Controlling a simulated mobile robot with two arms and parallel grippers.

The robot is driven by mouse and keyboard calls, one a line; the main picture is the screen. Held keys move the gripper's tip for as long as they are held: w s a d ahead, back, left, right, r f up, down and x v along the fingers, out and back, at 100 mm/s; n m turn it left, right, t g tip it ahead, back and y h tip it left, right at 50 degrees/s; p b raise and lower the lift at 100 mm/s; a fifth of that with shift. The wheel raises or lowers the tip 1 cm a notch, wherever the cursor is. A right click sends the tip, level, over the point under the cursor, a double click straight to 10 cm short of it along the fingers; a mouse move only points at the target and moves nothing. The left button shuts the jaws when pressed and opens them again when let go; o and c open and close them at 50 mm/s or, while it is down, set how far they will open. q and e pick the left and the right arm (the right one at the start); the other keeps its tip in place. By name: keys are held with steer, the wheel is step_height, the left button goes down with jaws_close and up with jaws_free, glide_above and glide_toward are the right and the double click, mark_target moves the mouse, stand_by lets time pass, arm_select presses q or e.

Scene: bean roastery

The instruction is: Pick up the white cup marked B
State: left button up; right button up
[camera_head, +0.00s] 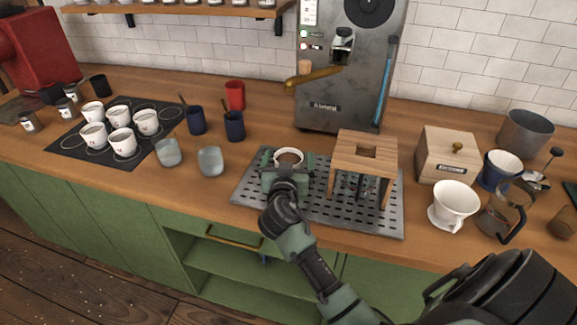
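My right gripper (288,161) is over the left end of the perforated metal tray (388,222). Its fingers are on both sides of a white cup (290,152) with brown contents. The gripper hides most of this cup, so no letter shows on it, and I cannot tell whether the fingers press on it. Several other white cups (121,142) with small red marks stand upright on a black mat (70,149) at the left. Their letters are too small to read for certain. My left gripper is not in view.
A wooden stand (366,146) is on the tray, right of my gripper. The grey machine (345,100) rises behind. Two grey glasses (210,161) stand to the left. A white dripper (453,204) and a glass jug (505,212) are at the right.

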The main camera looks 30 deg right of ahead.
steer(key=c, duration=1.5)
steer(key=shift+r, duration=0.1)
steer(key=c, duration=0.4)
